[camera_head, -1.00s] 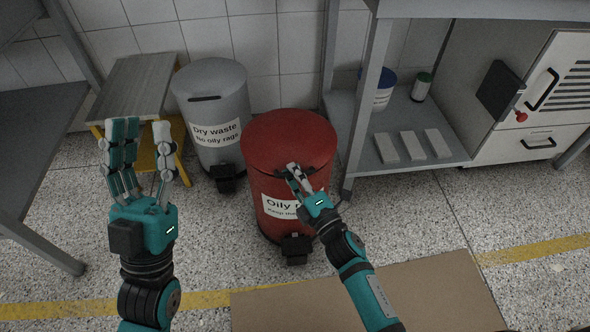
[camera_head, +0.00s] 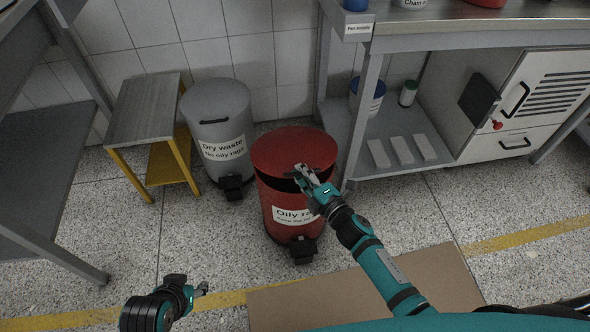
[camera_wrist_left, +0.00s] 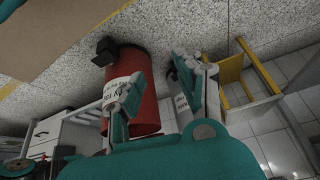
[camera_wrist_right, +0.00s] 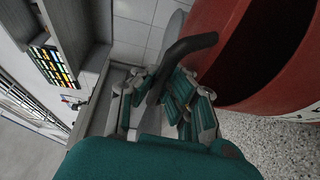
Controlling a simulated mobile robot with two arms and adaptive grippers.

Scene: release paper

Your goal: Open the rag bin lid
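The red rag bin (camera_head: 276,212), labelled "Oily rags", stands on the floor mid-view. Its red lid (camera_head: 290,146) is partly raised, with a dark gap at the front. My right gripper (camera_head: 302,172) is at the lid's front edge. In the right wrist view, the dark curved lid handle (camera_wrist_right: 190,45) runs between the right gripper's fingers (camera_wrist_right: 162,100), which appear closed around it; the contact is partly hidden. The bin's dark opening shows beside it. My left gripper (camera_head: 203,289) is low at the front left; its fingers (camera_wrist_left: 166,85) are apart and empty.
A grey dry-waste bin (camera_head: 217,115) stands close at the red bin's left, beside a stool (camera_head: 144,112) with yellow legs. A metal shelf unit (camera_head: 350,125) stands close at its right. A cardboard sheet (camera_head: 390,290) lies on the floor in front.

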